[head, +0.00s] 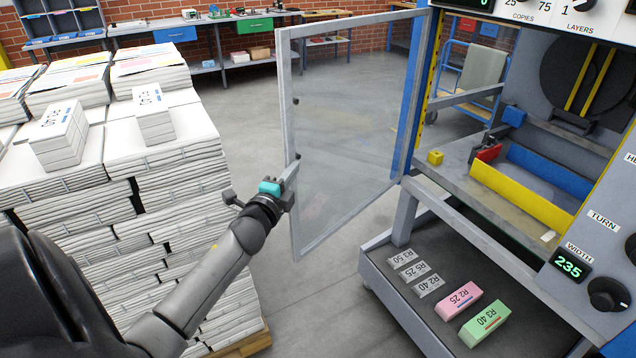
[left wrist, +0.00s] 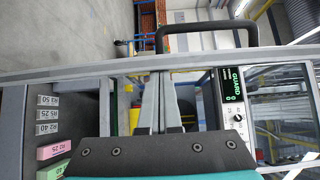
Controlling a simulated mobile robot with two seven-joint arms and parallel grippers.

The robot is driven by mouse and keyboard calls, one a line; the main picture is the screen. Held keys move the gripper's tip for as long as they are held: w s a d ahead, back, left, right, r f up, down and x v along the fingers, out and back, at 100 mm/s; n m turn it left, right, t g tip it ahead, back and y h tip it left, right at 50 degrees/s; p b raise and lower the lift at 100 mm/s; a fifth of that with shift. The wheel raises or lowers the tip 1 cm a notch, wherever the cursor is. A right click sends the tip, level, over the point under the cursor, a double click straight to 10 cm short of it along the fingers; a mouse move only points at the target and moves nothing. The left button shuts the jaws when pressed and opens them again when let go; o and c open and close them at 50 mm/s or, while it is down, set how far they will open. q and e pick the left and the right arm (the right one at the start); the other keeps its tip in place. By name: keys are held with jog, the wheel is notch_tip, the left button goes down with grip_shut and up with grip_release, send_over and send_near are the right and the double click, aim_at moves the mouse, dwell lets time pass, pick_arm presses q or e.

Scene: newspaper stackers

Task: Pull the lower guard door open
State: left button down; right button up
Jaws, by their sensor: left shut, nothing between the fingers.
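The lower guard door (head: 350,120) is a clear panel in a grey frame. It stands swung wide open, out from the blue post (head: 413,85) at its right side. My left gripper (head: 291,172) is at the door's free left edge, low down, with its fingers against or very near the frame. In the left wrist view my shut fingers (left wrist: 160,100) reach the grey frame bar (left wrist: 60,72), with nothing seen between them. A dark door handle (left wrist: 205,27) shows beyond that bar. Whether the fingers touch the frame is unclear. My right gripper is not in view.
Newspaper stacks (head: 150,170) on a pallet stand left, close to my left arm. The stacker's opening shows a yellow bar (head: 520,197). A low shelf (head: 400,295) holds pink (head: 458,299) and green (head: 485,323) blocks. Floor between the stacks and door is clear.

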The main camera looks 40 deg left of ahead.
pick_arm(q)
jog(key=w+a+m+h+b, duration=0.1)
jog(key=a+b, duration=0.3)
jog(key=a, duration=0.8)
jog(key=shift+w+r+t+h, duration=0.2)
jog(key=shift+w+t+h, duration=0.1)
jog(key=shift+h, duration=0.4)
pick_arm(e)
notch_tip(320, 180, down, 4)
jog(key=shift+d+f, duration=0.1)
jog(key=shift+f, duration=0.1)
pick_arm(q)
jog(key=shift+a, duration=0.1)
